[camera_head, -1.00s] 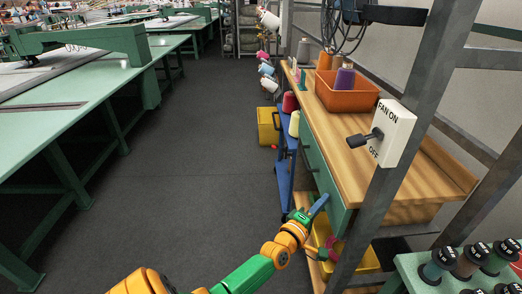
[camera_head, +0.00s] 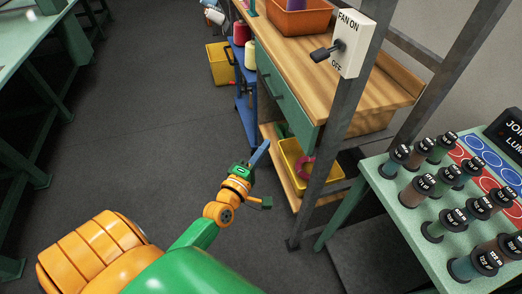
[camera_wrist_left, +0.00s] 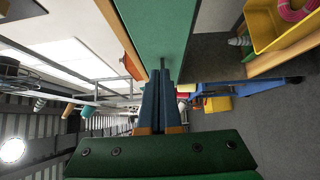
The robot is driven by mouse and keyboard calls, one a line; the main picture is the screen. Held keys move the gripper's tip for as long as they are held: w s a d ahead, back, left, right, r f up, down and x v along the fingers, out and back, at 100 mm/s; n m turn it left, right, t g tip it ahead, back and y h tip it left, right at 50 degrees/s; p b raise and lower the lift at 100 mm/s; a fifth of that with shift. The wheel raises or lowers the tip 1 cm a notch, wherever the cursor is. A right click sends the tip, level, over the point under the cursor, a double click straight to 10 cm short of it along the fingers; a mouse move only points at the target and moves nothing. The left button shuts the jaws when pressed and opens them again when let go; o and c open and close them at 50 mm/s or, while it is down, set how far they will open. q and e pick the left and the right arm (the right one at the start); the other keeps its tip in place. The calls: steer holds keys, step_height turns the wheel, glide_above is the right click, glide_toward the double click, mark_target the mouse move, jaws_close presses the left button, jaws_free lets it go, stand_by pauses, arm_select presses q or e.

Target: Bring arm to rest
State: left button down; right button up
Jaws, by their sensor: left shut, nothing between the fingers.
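My left arm reaches forward from the bottom of the head view, green and orange. Its gripper (camera_head: 260,153) has blue fingers that are closed together with nothing between them. The fingers point up and right, near the left side of the wooden workbench (camera_head: 365,85) and its green drawer front (camera_head: 285,92). In the left wrist view the shut blue fingers (camera_wrist_left: 163,85) show in the middle, with a green panel (camera_wrist_left: 160,30) above them. I cannot tell whether they touch it. My right gripper is in neither view.
A fan switch box (camera_head: 347,42) is mounted on a grey metal post. A green table (camera_head: 385,200) with several labelled spools stands at right. A yellow bin (camera_head: 296,165) sits on the lower shelf. A blue cart (camera_head: 243,95) stands farther back. The dark floor (camera_head: 130,130) at left is open.

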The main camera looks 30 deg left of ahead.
arm_select(q)
steer(key=s+d+f+m+g+h, duration=0.1)
steer(key=s+d+f+m+g, duration=0.2)
steer(key=f, duration=0.5)
steer(key=s+f+m+g, duration=0.35)
steer(key=s+f, duration=0.25)
steer(key=f, duration=0.3)
steer(key=s+d+f+m+g+h, duration=0.1)
steer(key=s+d+f+m+g, duration=0.1)
steer(key=s+f+m, duration=0.45)
steer(key=s+f+m+g, duration=0.4)
steer(key=s+f, duration=0.2)
steer(key=s, duration=0.4)
steer(key=s+f+m+g, duration=0.4)
steer(key=s+f, duration=0.3)
steer(key=s, duration=0.3)
steer(key=shift+d+y, duration=0.2)
steer(key=shift+y, duration=0.2)
steer(key=shift+g, duration=0.25)
